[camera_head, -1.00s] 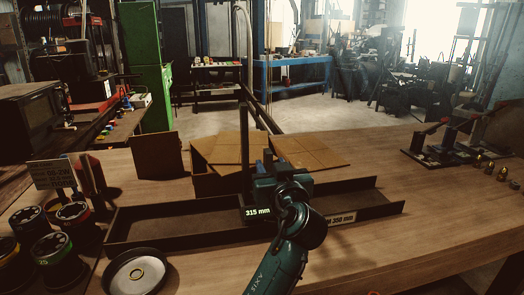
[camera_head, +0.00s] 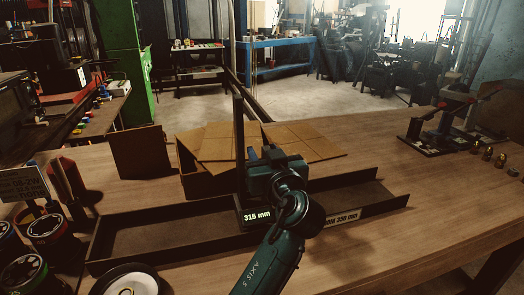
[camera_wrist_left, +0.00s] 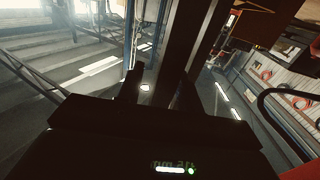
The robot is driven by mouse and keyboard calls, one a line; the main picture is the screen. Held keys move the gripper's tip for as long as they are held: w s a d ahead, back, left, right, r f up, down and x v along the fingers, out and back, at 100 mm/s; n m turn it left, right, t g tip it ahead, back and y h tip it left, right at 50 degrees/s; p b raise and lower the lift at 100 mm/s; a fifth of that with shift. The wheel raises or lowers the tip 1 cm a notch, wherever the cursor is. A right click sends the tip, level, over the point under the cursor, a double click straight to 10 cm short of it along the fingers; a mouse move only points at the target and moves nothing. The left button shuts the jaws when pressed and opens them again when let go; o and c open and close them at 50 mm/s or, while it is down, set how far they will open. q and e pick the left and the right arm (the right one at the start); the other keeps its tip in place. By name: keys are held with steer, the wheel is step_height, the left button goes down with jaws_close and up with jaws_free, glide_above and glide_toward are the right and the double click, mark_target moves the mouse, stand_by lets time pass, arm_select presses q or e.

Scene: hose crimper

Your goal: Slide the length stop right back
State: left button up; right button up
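The length stop (camera_head: 239,120) is a tall dark upright post with a box at its foot, set across a long dark trough (camera_head: 150,230). A lit display (camera_head: 257,216) on that box reads 315 mm. My left gripper (camera_head: 262,156) is at the stop, just right of the post, its hand covering part of the box. In the left wrist view the post (camera_wrist_left: 185,45) rises by the fingers (camera_wrist_left: 160,92), and a small lit readout shows below. Whether the fingers are closed on the post is unclear. My right gripper is out of view.
An open cardboard box (camera_head: 200,180) stands behind the trough. Dark ringed dies (camera_head: 48,232) and a round dish (camera_head: 130,280) sit front left. Brass fittings (camera_head: 487,153) lie at the right. The bench right of the trough is mostly clear.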

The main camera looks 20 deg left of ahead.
arm_select(q)
jaws_close()
stand_by(0.4)
